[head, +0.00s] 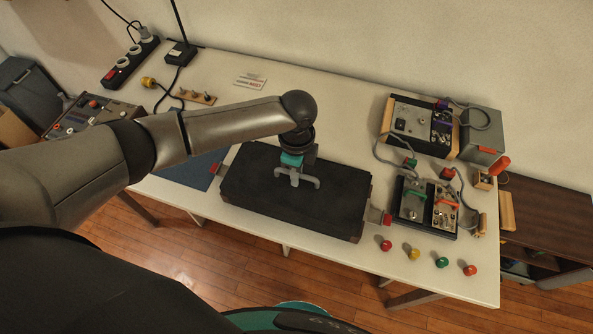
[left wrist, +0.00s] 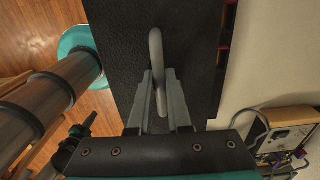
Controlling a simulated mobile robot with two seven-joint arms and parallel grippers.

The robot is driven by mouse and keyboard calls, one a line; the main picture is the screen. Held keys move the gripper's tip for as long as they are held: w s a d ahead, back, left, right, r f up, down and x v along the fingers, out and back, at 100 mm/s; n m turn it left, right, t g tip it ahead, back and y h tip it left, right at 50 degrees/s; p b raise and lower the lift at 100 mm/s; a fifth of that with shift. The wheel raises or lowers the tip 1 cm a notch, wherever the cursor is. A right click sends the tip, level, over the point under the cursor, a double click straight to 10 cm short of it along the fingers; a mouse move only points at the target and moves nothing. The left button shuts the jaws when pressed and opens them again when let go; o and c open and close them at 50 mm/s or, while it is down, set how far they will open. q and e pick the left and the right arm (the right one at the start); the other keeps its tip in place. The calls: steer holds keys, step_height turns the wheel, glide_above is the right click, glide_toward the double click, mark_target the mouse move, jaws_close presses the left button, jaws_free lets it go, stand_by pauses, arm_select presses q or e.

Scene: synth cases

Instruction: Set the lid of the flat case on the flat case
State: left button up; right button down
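The lid of the flat case (head: 260,190) is a black, grained rectangular slab with a grey bar handle (head: 311,183). It lies over the flat case (head: 355,239), which shows mostly as a dark side and corner below it. In the left wrist view a strip of the case with red parts (left wrist: 224,47) shows along the lid's right edge. I cannot tell whether the lid rests fully on it. My left gripper (head: 297,176) is above the lid's middle; in the left wrist view its fingers (left wrist: 160,82) are closed around the handle.
A dark blue mat (head: 190,172) lies left of the case. Instrument boxes with cables (head: 420,118) and a switch box (head: 427,207) stand to the right. Several coloured knobs (head: 414,254) lie near the front right edge.

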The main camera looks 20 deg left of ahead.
arm_select(q)
steer(key=o, duration=0.5)
steer(key=shift+o, duration=0.2)
steer(key=shift+r, duration=0.1)
step_height(320, 180, up, 15)
steer(key=p, duration=0.3)
stand_by(0.3)
